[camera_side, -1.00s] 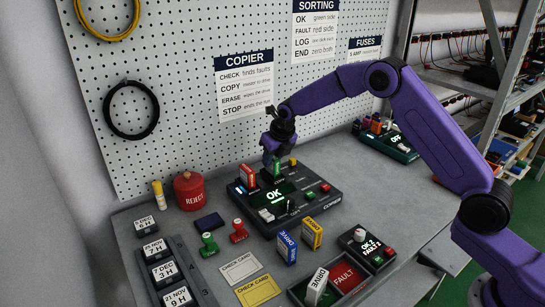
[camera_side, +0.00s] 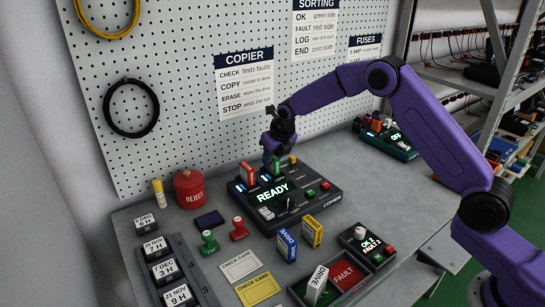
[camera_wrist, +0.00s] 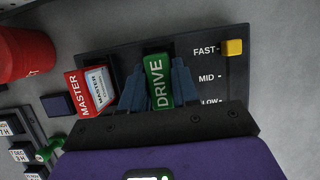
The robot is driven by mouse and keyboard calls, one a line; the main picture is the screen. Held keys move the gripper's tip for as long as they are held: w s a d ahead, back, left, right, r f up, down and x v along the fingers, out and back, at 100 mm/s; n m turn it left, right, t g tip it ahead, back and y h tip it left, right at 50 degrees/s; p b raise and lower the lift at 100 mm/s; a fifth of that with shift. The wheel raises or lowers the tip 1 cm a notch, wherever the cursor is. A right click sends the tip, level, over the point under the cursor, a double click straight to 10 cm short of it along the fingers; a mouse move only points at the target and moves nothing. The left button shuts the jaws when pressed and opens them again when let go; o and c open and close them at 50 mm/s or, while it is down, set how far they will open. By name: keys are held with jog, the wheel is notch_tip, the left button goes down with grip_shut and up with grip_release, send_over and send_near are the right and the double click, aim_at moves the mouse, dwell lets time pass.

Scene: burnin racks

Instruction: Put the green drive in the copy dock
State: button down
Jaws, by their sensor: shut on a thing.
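The green drive (camera_wrist: 159,82) stands in the copier between the two blue fingertips of my gripper (camera_wrist: 160,88), which is shut on it. In the side view the green drive (camera_side: 277,167) shows just below my gripper (camera_side: 272,160), at the back of the copier (camera_side: 325,197). It looks seated in the dock beside the red master drive (camera_side: 247,172), though its lower end is hidden. The master (camera_wrist: 88,92) stands left of it in the wrist view. The copier's screen (camera_side: 272,191) reads READY.
A yellow slider (camera_wrist: 232,47) sits at FAST on the copier. A blue drive (camera_side: 287,245), a yellow drive (camera_side: 312,231) and a white drive (camera_side: 317,284) stand in front. A red reject can (camera_side: 189,190) and stamps (camera_side: 209,241) are at left.

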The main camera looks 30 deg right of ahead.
jog(key=shift+f, duration=0.1)
jog(key=shift+c, duration=1.8)
grip_release()
jog(key=shift+r, duration=3.5)
